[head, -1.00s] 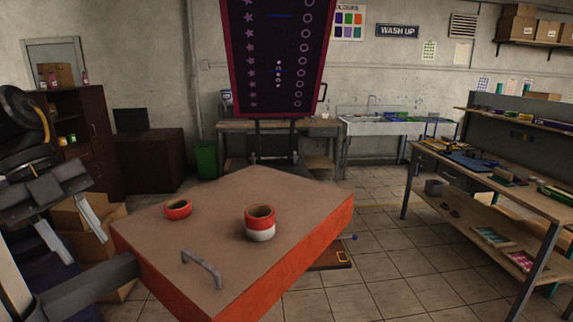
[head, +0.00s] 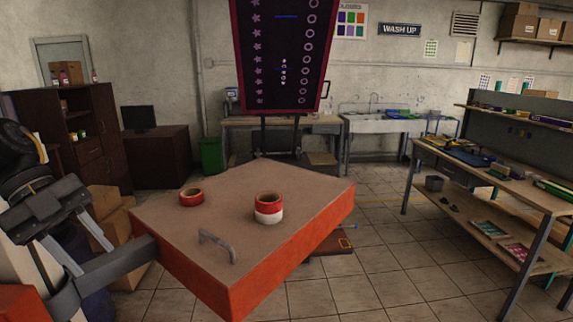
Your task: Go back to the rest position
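My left gripper (head: 94,259) is in the head view at the left edge, with its two pale fingers apart and pointing down. It is open and nothing shows between the fingers. It hangs left of the orange-sided table (head: 270,268) with a brown top, apart from the objects on it. My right gripper is out of view.
On the brown top are a red tape roll (head: 191,198), a red-and-white roll stack (head: 268,208) and a grey handle (head: 217,245). Cardboard boxes (head: 105,205) stand behind my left gripper. A workbench (head: 510,180) stands at right.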

